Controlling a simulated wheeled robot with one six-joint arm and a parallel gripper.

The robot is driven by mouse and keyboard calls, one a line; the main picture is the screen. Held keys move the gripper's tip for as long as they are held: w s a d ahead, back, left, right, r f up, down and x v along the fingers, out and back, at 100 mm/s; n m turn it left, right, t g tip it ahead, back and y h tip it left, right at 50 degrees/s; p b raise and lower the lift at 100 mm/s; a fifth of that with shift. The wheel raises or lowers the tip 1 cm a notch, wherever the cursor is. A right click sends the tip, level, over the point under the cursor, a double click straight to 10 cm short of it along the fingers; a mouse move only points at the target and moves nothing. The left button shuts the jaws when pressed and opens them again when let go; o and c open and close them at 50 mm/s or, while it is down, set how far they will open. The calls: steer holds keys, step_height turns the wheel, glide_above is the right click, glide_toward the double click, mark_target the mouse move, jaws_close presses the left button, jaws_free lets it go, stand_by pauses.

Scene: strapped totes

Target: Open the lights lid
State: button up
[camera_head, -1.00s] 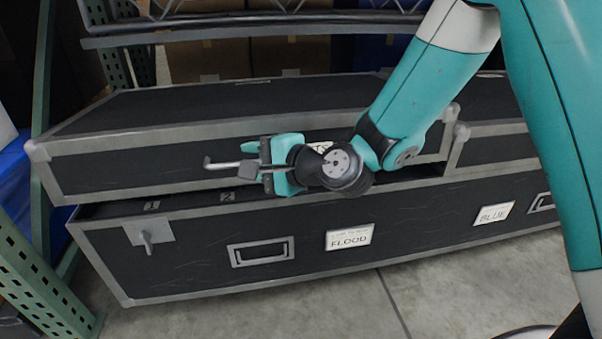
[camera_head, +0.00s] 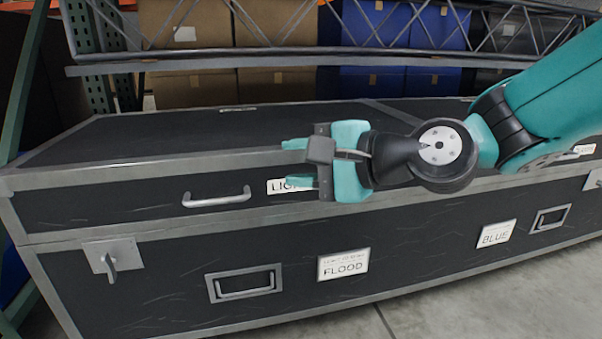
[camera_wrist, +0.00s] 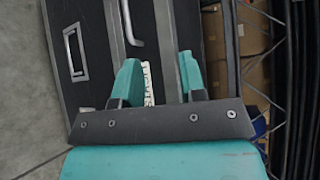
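The lights lid (camera_head: 110,205) is the long black, grey-edged lid on the left of the case, and it lies shut. Its grey bar handle (camera_head: 217,198) is on the front face, left of the partly hidden "LIGHTS" label (camera_head: 278,186). My gripper (camera_head: 297,162) is open and empty, right of the handle and apart from it, in front of the label. In the wrist view my gripper (camera_wrist: 158,70) has its fingers spread, with the label (camera_wrist: 148,84) between them. The handle (camera_wrist: 132,22) lies beyond the left fingertip there.
The black case (camera_head: 180,300) stands on a concrete floor, with a latch (camera_head: 108,262) at its front left and "FLOOD" (camera_head: 343,264) and "BLUE" (camera_head: 496,234) labels. A shelf truss (camera_head: 300,62) with boxes is behind, and a green rack post (camera_head: 22,100) at the left.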

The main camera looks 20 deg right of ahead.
steer(key=s+d+r+n+g+h+p, duration=0.1)
steer(key=s+r+n+g+h+p, duration=0.3)
steer(key=s+n+p, duration=0.5)
steer(key=s+d+r+n+g+h+p, duration=0.2)
steer(key=s+r+n+g+p, duration=0.3)
steer(key=s+n+g+p, duration=0.35)
step_height(320, 180, up, 36)
steer(key=n+t+p, duration=0.1)
steer(key=p, duration=3.5)
steer(key=shift+f+t+h, duration=0.15)
steer(key=shift+t+h, duration=0.15)
steer(key=shift+t, duration=0.05)
steer(key=shift+r+p, duration=0.3)
steer(key=shift+p, duration=0.3)
steer(key=shift+c, duration=0.2)
jaws_close()
